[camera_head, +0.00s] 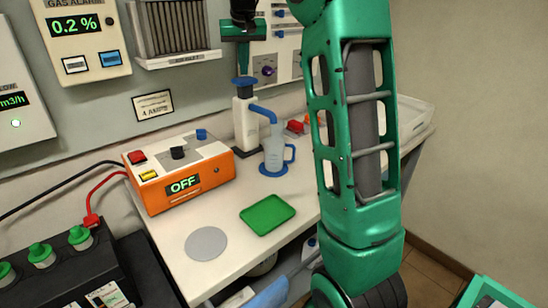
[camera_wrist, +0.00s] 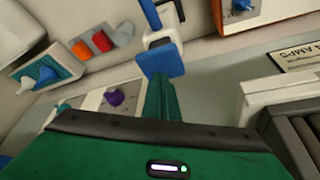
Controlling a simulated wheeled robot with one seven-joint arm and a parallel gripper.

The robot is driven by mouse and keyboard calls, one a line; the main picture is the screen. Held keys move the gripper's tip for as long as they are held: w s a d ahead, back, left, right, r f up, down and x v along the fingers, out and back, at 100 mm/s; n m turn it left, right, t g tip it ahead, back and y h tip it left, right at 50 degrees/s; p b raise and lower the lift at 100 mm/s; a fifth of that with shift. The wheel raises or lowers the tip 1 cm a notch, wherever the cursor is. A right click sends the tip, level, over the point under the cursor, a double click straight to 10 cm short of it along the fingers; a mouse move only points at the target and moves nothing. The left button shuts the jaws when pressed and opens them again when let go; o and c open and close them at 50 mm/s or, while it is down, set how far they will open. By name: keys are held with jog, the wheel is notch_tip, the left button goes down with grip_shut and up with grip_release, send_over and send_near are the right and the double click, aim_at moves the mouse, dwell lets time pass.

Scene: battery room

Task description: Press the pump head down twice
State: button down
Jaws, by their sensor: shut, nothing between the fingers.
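A white pump bottle (camera_head: 245,125) stands at the back of the bench with a blue pump head (camera_head: 243,81) on top. Its blue spout (camera_head: 264,113) reaches right over a clear measuring jug (camera_head: 274,148) with a blue handle and base. My gripper (camera_head: 244,72) is shut and empty, pointing down right over the pump head. In the wrist view, the closed green fingertips (camera_wrist: 163,78) meet the edge of the square blue pump head (camera_wrist: 162,59). I cannot tell whether they touch it or hover just above.
An orange power unit (camera_head: 188,185) reading OFF stands left of the bottle. A green tray (camera_head: 267,214) and a grey disc (camera_head: 206,243) lie at the front of the bench. A finned grey unit (camera_head: 175,30) hangs on the wall left of my gripper. Red and orange items (camera_head: 296,126) lie behind the jug.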

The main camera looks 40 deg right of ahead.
aim_at(244, 79)
jog(key=shift+f, duration=0.1)
jog(key=shift+f, duration=2.35)
jog(key=shift+r, duration=2.45)
jog(key=shift+f, duration=0.2)
jog(key=shift+f, duration=2.25)
jog(key=shift+r, duration=2.45)
